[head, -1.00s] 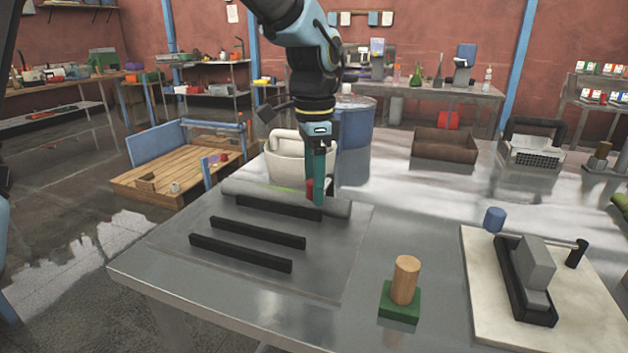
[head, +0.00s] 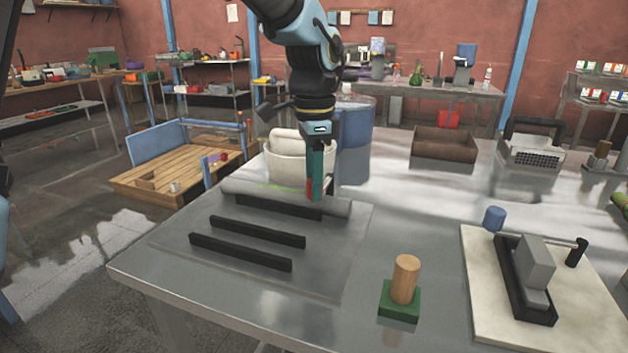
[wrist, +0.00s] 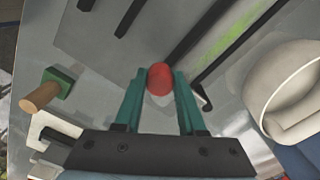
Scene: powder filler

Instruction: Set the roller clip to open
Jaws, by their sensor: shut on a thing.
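A long grey roller (head: 240,188) lies along the back of a flat grey plate on the table, with a green strip beside it. At its right end is a red knob (head: 309,188), which shows as a red rounded end in the wrist view (wrist: 160,78). I take it for the clip's handle. My gripper (head: 315,196) has teal fingers and points down at the roller's right end. In the wrist view its fingers (wrist: 158,80) stand on both sides of the red knob, shut on it. The fingers hide part of the knob and its joint with the roller.
Black bars (head: 258,232) lie on the plate in front of the roller. A cream container (head: 298,160) stands close behind, with a blue drum (head: 356,130) beyond. A wooden peg on a green base (head: 404,285) stands at the front. The table between peg and plate is clear.

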